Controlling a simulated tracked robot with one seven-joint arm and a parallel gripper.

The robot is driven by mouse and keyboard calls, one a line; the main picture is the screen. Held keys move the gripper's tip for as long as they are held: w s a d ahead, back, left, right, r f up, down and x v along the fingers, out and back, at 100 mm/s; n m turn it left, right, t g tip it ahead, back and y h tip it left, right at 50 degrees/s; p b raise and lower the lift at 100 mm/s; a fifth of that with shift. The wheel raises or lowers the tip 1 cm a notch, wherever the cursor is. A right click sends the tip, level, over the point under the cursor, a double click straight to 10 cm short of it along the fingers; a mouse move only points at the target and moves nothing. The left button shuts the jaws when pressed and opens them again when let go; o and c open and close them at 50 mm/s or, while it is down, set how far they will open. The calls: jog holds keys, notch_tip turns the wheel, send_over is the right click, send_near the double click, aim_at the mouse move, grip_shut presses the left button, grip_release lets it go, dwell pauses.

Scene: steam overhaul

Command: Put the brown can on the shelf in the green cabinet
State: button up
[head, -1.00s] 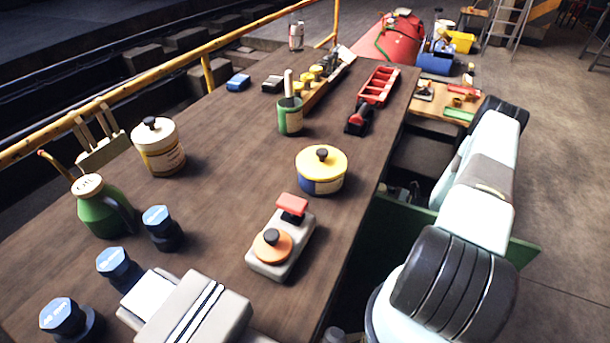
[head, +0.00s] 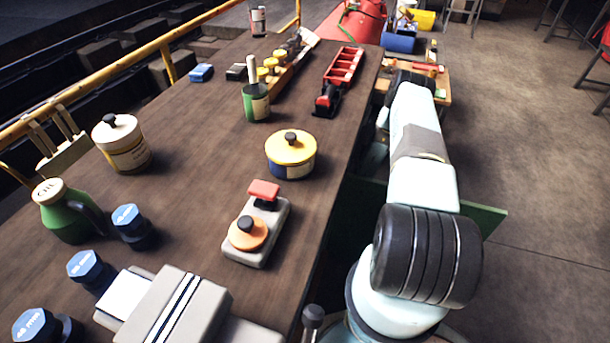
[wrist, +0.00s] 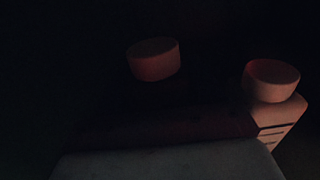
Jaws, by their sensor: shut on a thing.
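In the wrist view, very dark, a pale broad shape across the bottom appears to be my gripper (wrist: 165,160); its fingertips do not show clearly. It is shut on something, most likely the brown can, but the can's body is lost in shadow. A round cap (wrist: 153,60) rises above a dark body beyond the gripper. To the right is a pale container (wrist: 285,115) with a round cap and a dark-lined label. In the head view, a green panel (head: 487,217), likely the green cabinet's door, stands out beside the bench; my arm hides most of the cabinet, and my gripper is out of sight.
The wooden workbench (head: 200,210) fills the left, carrying a yellow-lidded pot (head: 291,155), a grey block with an orange knob (head: 255,235), a green jug (head: 70,212) and a red tray (head: 343,68). Open floor (head: 530,130) lies to the right.

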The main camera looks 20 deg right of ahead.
jog(key=shift+w+a+f, duration=0.2)
jog(key=shift+a+f, duration=0.05)
jog(key=shift+f, duration=0.3)
jog(key=shift+w+a+f, duration=0.15)
jog(key=shift+a+f, duration=0.1)
jog(key=shift+f, duration=0.35)
jog(key=shift+w+a+f, duration=0.2)
jog(key=shift+a+f, duration=0.05)
jog(key=shift+f, duration=0.3)
jog(key=shift+f, duration=0.1)
jog(key=o, duration=1.4)
jog(key=shift+c, duration=0.2)
jog(key=v, duration=1.2)
